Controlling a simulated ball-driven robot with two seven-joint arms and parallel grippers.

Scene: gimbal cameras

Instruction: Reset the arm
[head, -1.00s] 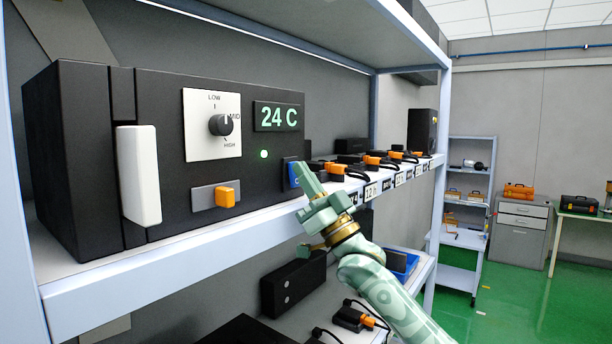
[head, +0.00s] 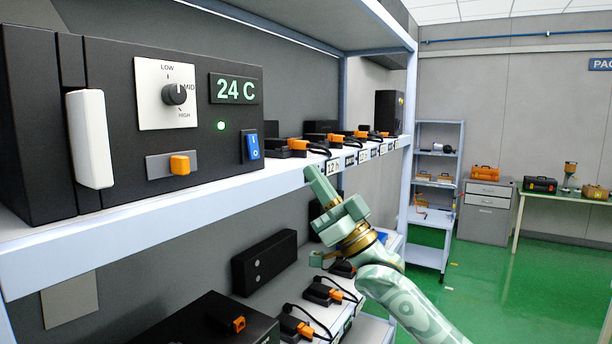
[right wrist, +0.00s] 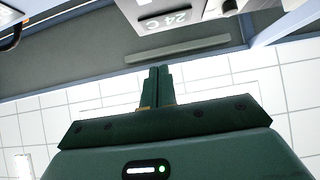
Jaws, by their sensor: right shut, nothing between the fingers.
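My right gripper (head: 320,186) is pale green with a brass collar. It is shut and empty, in front of the shelf edge and below the row of chargers in the head view. In the right wrist view its fingers (right wrist: 159,74) are together with nothing between them. The black control box (head: 120,130) stands on the upper shelf, left of my gripper and apart from it. It has a 24 C display (head: 236,89), a dial (head: 175,94), a lit green lamp, an orange switch and a blue rocker switch (head: 252,147). My left gripper is out of view.
Black and orange units (head: 290,147) line the upper shelf (head: 190,200). More units and black boxes (head: 265,258) sit on the lower shelf, close behind my right arm. The green floor (head: 500,280) to the right is open, with a cabinet (head: 486,209) and a green table at the back.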

